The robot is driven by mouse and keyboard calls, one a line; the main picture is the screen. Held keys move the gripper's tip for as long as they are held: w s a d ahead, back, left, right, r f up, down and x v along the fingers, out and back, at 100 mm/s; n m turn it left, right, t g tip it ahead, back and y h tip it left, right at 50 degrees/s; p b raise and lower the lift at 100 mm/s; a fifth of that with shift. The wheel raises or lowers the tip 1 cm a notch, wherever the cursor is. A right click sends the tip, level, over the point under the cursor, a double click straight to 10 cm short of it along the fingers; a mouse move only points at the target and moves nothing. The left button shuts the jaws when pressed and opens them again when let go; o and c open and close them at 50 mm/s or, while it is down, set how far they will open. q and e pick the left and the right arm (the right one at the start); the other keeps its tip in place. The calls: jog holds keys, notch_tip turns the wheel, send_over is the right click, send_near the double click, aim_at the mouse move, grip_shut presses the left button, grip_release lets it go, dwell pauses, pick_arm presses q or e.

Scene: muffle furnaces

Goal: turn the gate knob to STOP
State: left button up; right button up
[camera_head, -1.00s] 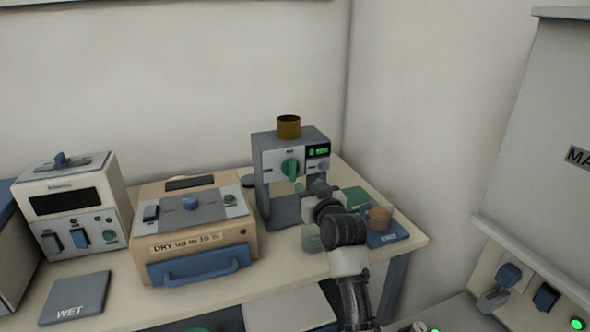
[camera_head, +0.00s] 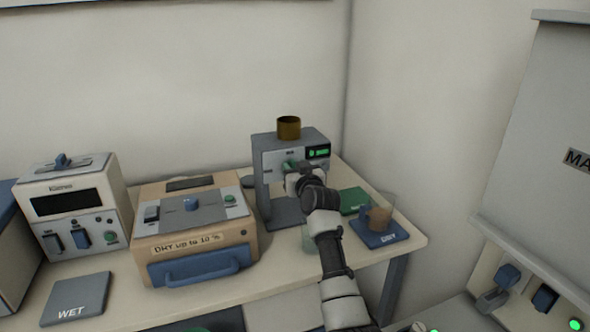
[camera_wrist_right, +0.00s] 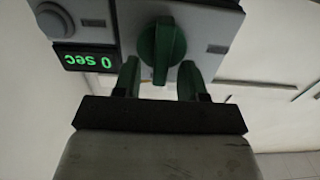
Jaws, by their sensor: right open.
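The green gate knob (camera_head: 288,166) is on the front panel of the grey feeder machine (camera_head: 318,137) with a brown cup on top. In the right wrist view the knob (camera_wrist_right: 162,45) stands with its ridge roughly up and down in the picture. My right gripper (camera_wrist_right: 158,75) is open, its two green fingertips just short of the knob, one toward each side. In the head view my right gripper (camera_head: 299,178) is in front of the panel and covers part of the knob. The display (camera_wrist_right: 88,60) reads "0 SEC". My left gripper is not in view.
The beige "DRY up to 10 %" box (camera_head: 192,245) is left of the machine. A wall stands close on the right.

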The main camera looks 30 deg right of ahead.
grip_shut()
jog(key=shift+a+n, duration=0.1)
jog(key=shift+n, duration=0.2)
jog(key=n+p, duration=0.1)
jog(key=n, duration=0.4)
jog(key=a+f+n+p, duration=0.1)
jog(key=n+p, duration=0.1)
jog(key=n, duration=0.4)
jog(key=n+p, duration=0.2)
jog(key=n, duration=0.4)
jog(key=shift+w+a+f, duration=0.15)
jog(key=shift+a+f, duration=0.1)
jog(key=shift+f, duration=0.1)
jog(key=shift+n, duration=0.4)
